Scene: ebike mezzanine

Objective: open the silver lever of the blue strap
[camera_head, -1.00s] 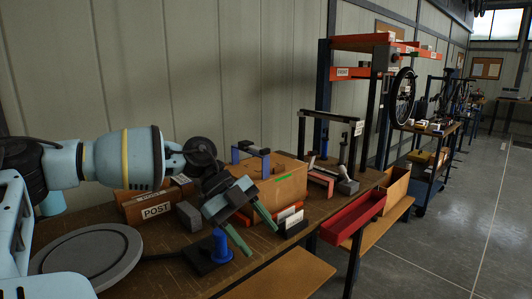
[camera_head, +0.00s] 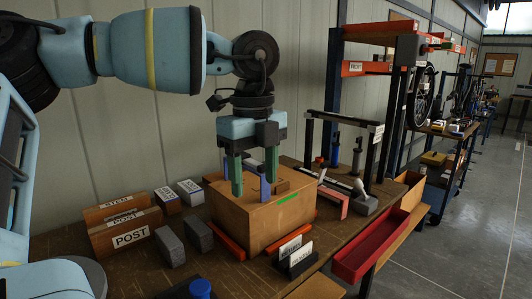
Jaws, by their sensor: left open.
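My left gripper (camera_head: 255,192) points down over the cardboard box (camera_head: 262,224) on the bench. Its two green fingers are apart, with their tips near the box top. A blue upright part (camera_head: 264,187), perhaps of the blue strap, shows between and behind the fingers, partly hidden by them. I cannot make out a silver lever on it. A pale lever-like piece (camera_head: 358,186) stands tilted on a grey block (camera_head: 364,204) to the right, apart from the gripper. My right gripper is not in view.
Boxes labelled POST (camera_head: 128,237) and STEM (camera_head: 105,212) stand left of the cardboard box, beside grey blocks (camera_head: 171,248). A card holder (camera_head: 298,258) stands in front. A red bin (camera_head: 372,248) sits at right.

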